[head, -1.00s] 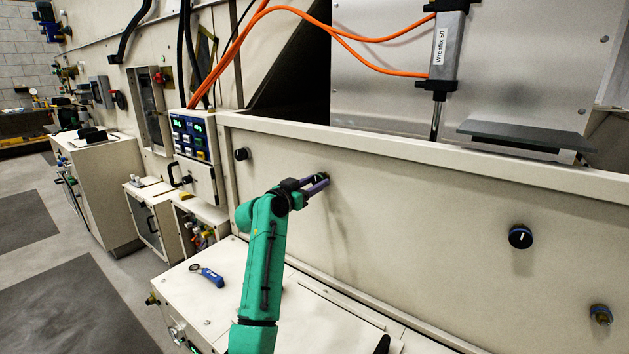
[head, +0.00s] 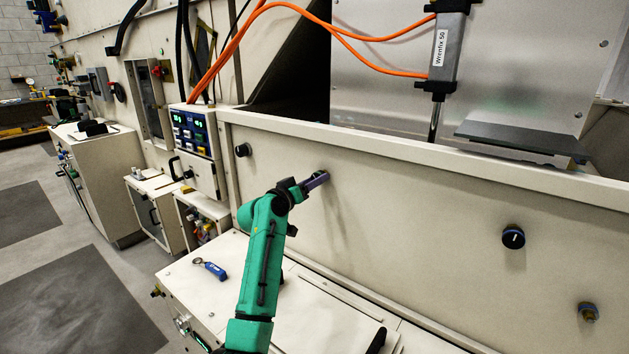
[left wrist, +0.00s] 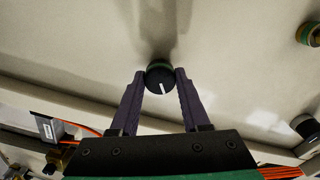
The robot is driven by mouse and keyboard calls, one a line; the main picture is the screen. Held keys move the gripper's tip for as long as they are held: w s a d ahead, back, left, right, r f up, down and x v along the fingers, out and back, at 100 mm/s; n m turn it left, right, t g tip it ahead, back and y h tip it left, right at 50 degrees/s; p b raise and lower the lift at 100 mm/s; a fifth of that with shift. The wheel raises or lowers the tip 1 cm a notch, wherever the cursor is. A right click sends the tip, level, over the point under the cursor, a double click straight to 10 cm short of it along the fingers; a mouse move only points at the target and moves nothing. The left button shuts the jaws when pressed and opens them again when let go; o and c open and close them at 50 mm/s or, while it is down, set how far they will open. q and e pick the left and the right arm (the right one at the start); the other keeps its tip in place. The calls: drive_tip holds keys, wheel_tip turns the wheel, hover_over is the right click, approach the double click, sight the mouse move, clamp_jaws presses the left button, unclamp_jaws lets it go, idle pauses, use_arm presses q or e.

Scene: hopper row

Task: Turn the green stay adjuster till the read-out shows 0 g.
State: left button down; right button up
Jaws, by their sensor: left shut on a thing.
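The green stay adjuster (left wrist: 159,76) is a black knob with a green ring at its base and a white pointer line, on the cream panel (head: 420,210). In the left wrist view the purple fingers of my left gripper (left wrist: 160,80) are shut on it from both sides. In the head view my left gripper (head: 318,180) reaches the panel and mostly hides the knob. The read-out (head: 190,122) on the blue control box at left shows small green digits, too small to read. My right gripper is not in view.
A black knob with a blue ring (head: 513,238) and a brass fitting (head: 588,312) sit on the panel at right. Another black knob (head: 242,150) is left of my gripper. A blue-handled tool (head: 212,269) lies on the white cabinet top (head: 205,300) below.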

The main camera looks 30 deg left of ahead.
use_arm(q)
drive_tip(key=shift+f, duration=0.1)
drive_tip(key=shift+c, duration=1.9)
unclamp_jaws()
drive_tip(key=s+a+b, duration=0.2)
drive_tip(key=s, duration=1.2)
drive_tip(key=shift+s+b, duration=0.25)
drive_tip(key=shift+b, duration=0.05)
